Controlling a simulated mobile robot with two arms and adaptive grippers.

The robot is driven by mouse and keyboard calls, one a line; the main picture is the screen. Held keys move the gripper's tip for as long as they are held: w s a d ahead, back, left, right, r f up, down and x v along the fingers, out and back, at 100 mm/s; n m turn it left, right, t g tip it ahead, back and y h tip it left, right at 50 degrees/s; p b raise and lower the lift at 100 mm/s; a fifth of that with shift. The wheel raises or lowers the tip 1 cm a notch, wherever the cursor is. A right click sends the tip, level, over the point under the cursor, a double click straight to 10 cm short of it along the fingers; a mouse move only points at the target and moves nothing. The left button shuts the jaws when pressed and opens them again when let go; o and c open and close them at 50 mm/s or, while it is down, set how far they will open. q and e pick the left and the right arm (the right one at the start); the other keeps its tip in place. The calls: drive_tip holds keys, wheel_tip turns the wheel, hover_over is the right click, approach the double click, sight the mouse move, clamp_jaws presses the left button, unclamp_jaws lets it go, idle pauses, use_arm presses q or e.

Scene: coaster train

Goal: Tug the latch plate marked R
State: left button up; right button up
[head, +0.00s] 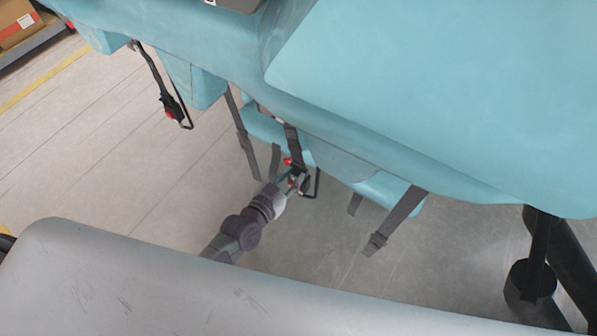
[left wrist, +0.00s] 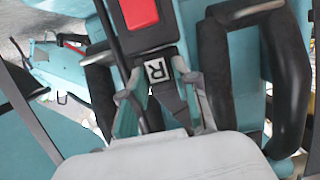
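The latch plate marked R (left wrist: 156,71) shows in the left wrist view as a black plate with a white R label, hanging just below a buckle with a red button (left wrist: 139,12). My left gripper (left wrist: 158,68) has its fingertips on either side of the plate, close to its edges. I cannot tell whether they press on it. In the head view my left gripper (head: 294,182) is at a dark belt with red parts (head: 287,161) below the teal car; the plate's label is too small to read there. My right gripper is not in view.
The teal car body (head: 420,90) spans the top. Another dark belt with a red buckle (head: 170,112) hangs at left, and loose straps (head: 395,220) hang at right. A grey scratched surface (head: 220,290) fills the bottom. Black loop bars (left wrist: 222,70) stand close beside the plate.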

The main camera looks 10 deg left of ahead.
use_arm(q)
drive_tip(key=o, duration=0.3)
drive_tip(key=shift+s, duration=0.1)
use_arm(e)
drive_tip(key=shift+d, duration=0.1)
use_arm(q)
drive_tip(key=shift+f, duration=0.1)
drive_tip(key=v, duration=1.2)
drive_tip(key=s+a+f+g+y+p, duration=0.1)
drive_tip(key=s+a+f+g, duration=0.15)
drive_tip(key=f, duration=0.45)
drive_tip(key=s+a+f+g+y, duration=0.1)
drive_tip(key=s+f, duration=0.2)
drive_tip(key=f, duration=0.4)
drive_tip(key=s+a+f+g+y+p, duration=0.1)
drive_tip(key=s+a+f+g, duration=0.1)
drive_tip(key=f, duration=0.5)
drive_tip(key=s+a+f+g+y, duration=0.1)
drive_tip(key=s+f+g, duration=0.3)
drive_tip(key=s+f, duration=0.3)
drive_tip(key=s+a+f+n+g+y, duration=0.1)
drive_tip(key=s+f+g, duration=0.2)
drive_tip(key=s+f, duration=0.4)
drive_tip(key=s+p, duration=0.1)
drive_tip(key=s, duration=0.7)
drive_tip(key=shift+n+g, duration=0.3)
drive_tip(key=shift+g, duration=0.05)
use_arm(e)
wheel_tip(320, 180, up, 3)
